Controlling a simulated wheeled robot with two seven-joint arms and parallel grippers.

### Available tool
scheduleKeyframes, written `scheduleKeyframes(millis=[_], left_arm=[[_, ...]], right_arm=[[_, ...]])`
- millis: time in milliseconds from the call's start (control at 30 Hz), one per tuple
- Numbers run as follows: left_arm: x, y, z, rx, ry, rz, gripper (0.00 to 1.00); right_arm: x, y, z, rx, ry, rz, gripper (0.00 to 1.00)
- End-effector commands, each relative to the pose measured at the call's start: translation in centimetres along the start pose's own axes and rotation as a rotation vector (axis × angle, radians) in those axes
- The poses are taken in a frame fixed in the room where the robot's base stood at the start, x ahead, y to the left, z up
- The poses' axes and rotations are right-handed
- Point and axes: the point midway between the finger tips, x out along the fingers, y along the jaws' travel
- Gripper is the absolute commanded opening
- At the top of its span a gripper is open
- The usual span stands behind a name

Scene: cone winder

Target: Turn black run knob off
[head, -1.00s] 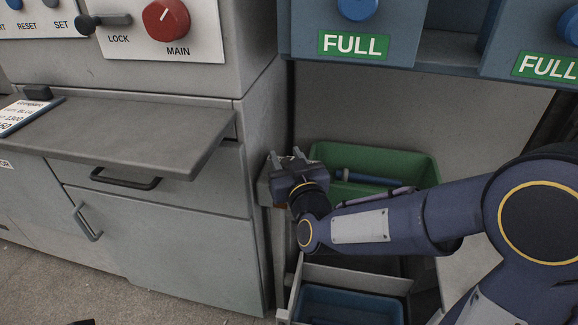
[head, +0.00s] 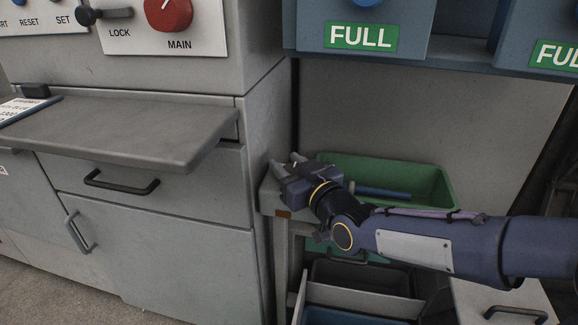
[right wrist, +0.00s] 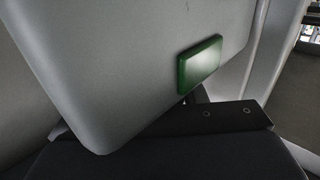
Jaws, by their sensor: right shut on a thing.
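No knob marked RUN can be made out. A red MAIN knob (head: 168,14) and a black LOCK lever (head: 104,14) are on the white panel at the top left of the head view. My right gripper (head: 285,165) is beside the left end of the green bin, low and well away from that panel. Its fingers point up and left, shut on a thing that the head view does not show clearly. In the right wrist view a large grey surface (right wrist: 110,60) with a green patch (right wrist: 199,64) fills the space close ahead. My left gripper is not in view.
A grey shelf (head: 120,130) juts from the cabinet (head: 160,255) at left. The green bin (head: 435,190) holds a blue rod (head: 380,192). Blue housings with green FULL labels (head: 361,37) overhang at upper right.

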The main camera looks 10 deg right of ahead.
Motion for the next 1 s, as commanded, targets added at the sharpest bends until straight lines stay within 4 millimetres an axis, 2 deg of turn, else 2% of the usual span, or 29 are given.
scheduleKeyframes(millis=[33, 67, 200, 467, 567, 900, 1000], left_arm=[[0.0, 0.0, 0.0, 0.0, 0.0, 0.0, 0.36], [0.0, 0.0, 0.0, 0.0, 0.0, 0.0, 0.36], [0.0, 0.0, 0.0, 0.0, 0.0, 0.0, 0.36], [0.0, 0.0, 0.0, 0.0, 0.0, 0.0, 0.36], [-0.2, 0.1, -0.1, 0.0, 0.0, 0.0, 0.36], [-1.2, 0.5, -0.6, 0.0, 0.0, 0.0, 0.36], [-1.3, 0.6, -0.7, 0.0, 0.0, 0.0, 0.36]], right_arm=[[0.0, 0.0, 0.1, 0.001, -0.003, 0.001, 0.15], [0.0, 0.0, 0.1, 0.001, -0.003, 0.001, 0.39], [0.0, 0.0, 0.1, 0.001, -0.002, 0.001, 0.57], [0.0, 0.0, 0.0, 0.0, 0.0, 0.001, 0.58], [-0.6, 0.0, -0.1, 0.001, 0.0, 0.001, 0.58], [-6.1, 0.1, -0.2, 0.001, 0.001, 0.002, 0.58], [-7.2, 0.1, -0.1, 0.001, 0.001, 0.002, 0.58]])
